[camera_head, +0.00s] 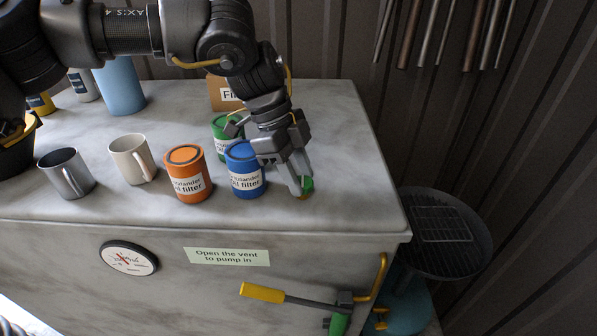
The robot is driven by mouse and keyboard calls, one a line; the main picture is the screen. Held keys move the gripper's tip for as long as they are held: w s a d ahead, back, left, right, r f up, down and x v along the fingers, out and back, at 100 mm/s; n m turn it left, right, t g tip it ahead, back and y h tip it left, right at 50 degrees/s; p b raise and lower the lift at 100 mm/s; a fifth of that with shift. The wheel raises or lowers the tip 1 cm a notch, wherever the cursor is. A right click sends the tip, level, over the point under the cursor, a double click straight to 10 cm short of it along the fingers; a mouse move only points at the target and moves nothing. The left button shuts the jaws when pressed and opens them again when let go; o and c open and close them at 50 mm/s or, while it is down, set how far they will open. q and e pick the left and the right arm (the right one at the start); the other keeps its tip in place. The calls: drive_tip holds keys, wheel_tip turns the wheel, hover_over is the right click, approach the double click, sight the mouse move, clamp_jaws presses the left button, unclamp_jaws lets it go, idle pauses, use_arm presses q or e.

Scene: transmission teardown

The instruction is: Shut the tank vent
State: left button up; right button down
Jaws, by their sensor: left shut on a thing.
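The tank is a grey marble-like block (330,115) with a flat top. Near the front right of its top is a small green vent handle (308,184) with a brass-coloured part (303,197) under it. My left gripper (300,186) points down from above, shut on the green handle. Its fingers hide much of the vent, so I cannot tell how far it is turned. A label on the front (227,256) reads "Open the vent to pump in". My right gripper is out of view.
A blue filter can (245,172) stands close left of my left gripper, with a green can (221,127) behind and an orange can (187,175) beside it. Two mugs stand further left. A yellow-handled pump lever (262,292) sticks out below the front edge.

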use_arm(q)
drive_tip(key=shift+r+m+p, duration=0.25)
drive_tip(key=shift+m+p, duration=0.35)
drive_tip(key=shift+p, duration=0.25)
drive_tip(key=shift+w+d+f+m+g+y+p, duration=0.1)
drive_tip(key=shift+f+m+g+y+p, duration=0.1)
drive_tip(key=shift+m+g+y+p, duration=0.45)
drive_tip(key=shift+m+h, duration=0.25)
drive_tip(key=o, duration=1)
